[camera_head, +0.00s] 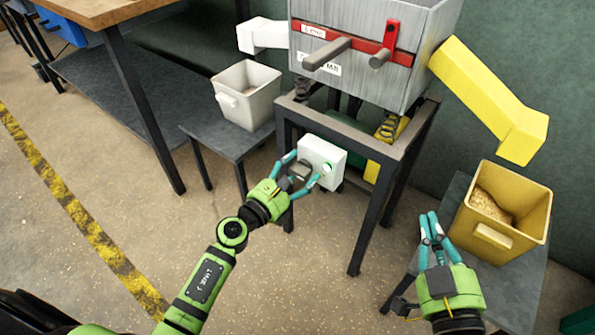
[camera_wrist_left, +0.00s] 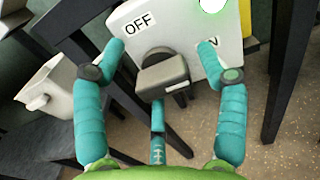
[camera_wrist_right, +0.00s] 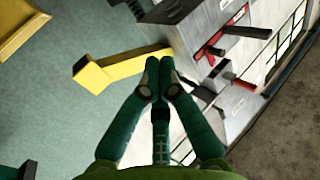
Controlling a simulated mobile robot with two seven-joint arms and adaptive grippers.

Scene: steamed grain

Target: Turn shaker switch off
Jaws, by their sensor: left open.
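The shaker switch is a white box (camera_head: 321,155) on the front of the shaker's dark frame. It carries a grey knob (camera_wrist_left: 163,75), an OFF label (camera_wrist_left: 138,22) on the left and a partly hidden label on the right. A bright lamp (camera_wrist_left: 212,4) with a green rim glows on the box. My left gripper (camera_head: 301,171) is open at the box, its fingers on either side of the knob; I see no clear contact. Which label the knob points to is hard to tell. My right gripper (camera_head: 430,219) is shut and empty, beside the yellow bin.
The grey shaker (camera_head: 350,60) with red bar and handles stands above the switch. A yellow chute (camera_head: 490,95) sticks out at right over a yellow bin (camera_head: 520,205) holding grain. A white bin (camera_head: 247,100) stands on the left stand. Dark frame legs flank the switch.

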